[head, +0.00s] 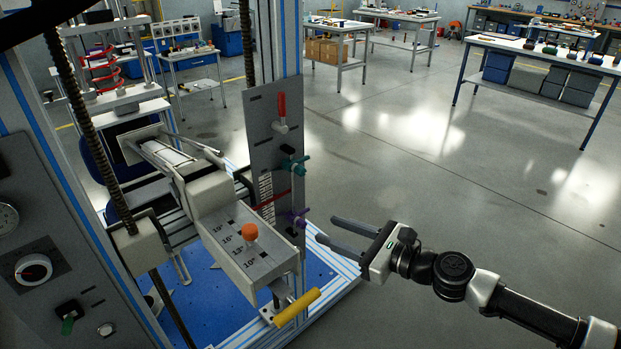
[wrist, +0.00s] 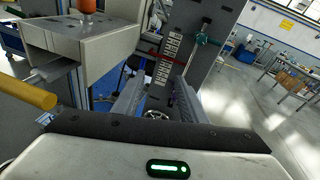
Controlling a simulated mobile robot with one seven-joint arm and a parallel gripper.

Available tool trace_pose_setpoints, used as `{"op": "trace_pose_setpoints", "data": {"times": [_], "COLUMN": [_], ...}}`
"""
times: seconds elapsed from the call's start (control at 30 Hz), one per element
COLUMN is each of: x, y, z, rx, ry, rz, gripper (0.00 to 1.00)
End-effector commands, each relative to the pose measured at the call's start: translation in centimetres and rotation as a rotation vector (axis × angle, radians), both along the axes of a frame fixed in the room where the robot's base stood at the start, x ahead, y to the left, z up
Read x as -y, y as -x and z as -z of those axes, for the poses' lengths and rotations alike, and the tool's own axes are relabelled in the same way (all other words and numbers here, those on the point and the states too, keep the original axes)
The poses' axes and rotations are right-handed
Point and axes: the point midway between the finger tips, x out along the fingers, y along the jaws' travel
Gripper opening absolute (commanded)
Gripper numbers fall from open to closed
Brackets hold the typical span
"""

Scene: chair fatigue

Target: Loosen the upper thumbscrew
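The upper thumbscrew is teal (head: 296,166) and sits on the grey upright plate (head: 262,135), above a white printed scale (head: 266,195). It also shows in the wrist view (wrist: 205,40), above and to the right of my fingers. A purple lower thumbscrew (head: 296,217) sits lower on the same plate; it is hard to make out in the wrist view. My gripper (head: 328,229) is open and empty, its fingers pointing left toward the plate. In the head view it is below and right of the teal thumbscrew, apart from it. Both fingers show in the wrist view (wrist: 158,88).
A red lever (head: 281,112) is at the plate's top and a red pointer (head: 270,201) crosses the scale. A grey box with an orange knob (head: 250,232) and a yellow handle (head: 297,308) stand left of my gripper. The floor to the right is clear; workbenches stand behind.

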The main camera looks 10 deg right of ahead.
Motion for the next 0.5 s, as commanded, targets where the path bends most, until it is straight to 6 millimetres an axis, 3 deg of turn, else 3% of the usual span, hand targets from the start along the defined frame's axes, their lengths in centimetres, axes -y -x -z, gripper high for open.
{"op": "trace_pose_setpoints", "data": {"times": [0.03,0.1,0.2,0.37,0.5], "x": [1.9,3.7,5.2,4.8,3.4], "y": [-0.4,-0.7,-0.8,-1.9,-4.0], "z": [-1.6,-3.3,-4.6,-4.8,-4.8], "rx": [0.036,0.070,0.096,0.099,0.098], "ry": [-0.055,-0.103,-0.139,-0.146,-0.143], "rz": [0.061,0.119,0.161,0.166,0.162], "gripper": [0.39,0.39,0.39,0.39,0.39]}}
